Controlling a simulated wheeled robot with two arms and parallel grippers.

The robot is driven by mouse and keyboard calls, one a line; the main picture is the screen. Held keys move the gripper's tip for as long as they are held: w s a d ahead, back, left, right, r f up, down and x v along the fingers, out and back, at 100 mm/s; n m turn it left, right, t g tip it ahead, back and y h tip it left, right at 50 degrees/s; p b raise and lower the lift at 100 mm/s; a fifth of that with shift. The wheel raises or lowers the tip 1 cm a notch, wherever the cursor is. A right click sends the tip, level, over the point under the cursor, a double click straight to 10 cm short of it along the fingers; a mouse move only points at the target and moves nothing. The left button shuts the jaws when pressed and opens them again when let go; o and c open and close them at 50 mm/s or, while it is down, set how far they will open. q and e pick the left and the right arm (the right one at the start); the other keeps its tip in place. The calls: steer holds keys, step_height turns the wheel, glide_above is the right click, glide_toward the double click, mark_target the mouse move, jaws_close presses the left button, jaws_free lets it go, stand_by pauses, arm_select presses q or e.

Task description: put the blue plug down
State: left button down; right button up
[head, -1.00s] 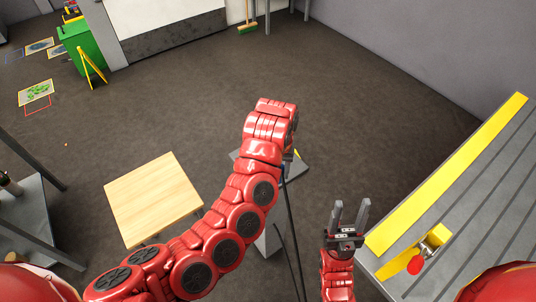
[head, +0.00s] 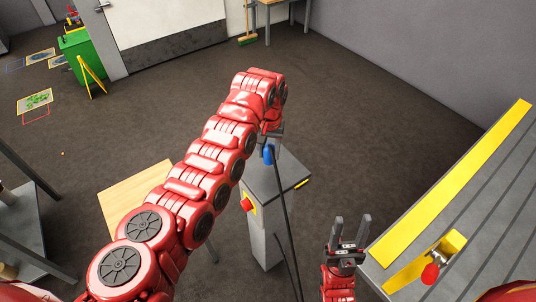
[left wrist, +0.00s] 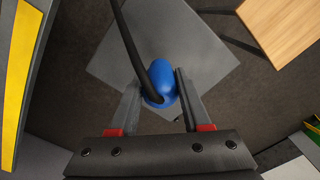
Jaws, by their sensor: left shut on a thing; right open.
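The blue plug (head: 268,154) is in the jaws of my left gripper (head: 270,137), which hangs at the end of the left arm over a grey pedestal (head: 287,178). In the left wrist view the plug (left wrist: 161,84) sits between the two fingers, with the grey top (left wrist: 215,40) behind it. A black cable (head: 282,205) runs from the plug down past the pedestal. I cannot tell the exact height of the plug over the top, and part of the gripper is hidden by the arm. My right gripper (head: 350,230) is open and empty at the lower right.
A red button (head: 247,204) on a yellow plate is on the pedestal's side. A wooden table (head: 125,198) stands at left, partly behind my left arm. A grey bench with a yellow stripe (head: 455,180) and a red knob (head: 430,274) fills the right.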

mark_target(268, 155)
arm_select(q)
steer(key=shift+w+f, duration=0.15)
steer(key=shift+w, duration=0.15)
steer(key=shift+w+b, duration=0.4)
steer(key=shift+b, duration=0.3)
steer(key=shift+w, duration=0.15)
step_height(268, 155, down, 3)
steer(key=shift+f+p, duration=0.1)
steer(key=shift+p, duration=0.3)
steer(key=shift+f, duration=0.2)
steer(key=shift+c, duration=1.8)
jaws_free()
steer(key=shift+r, duration=0.1)
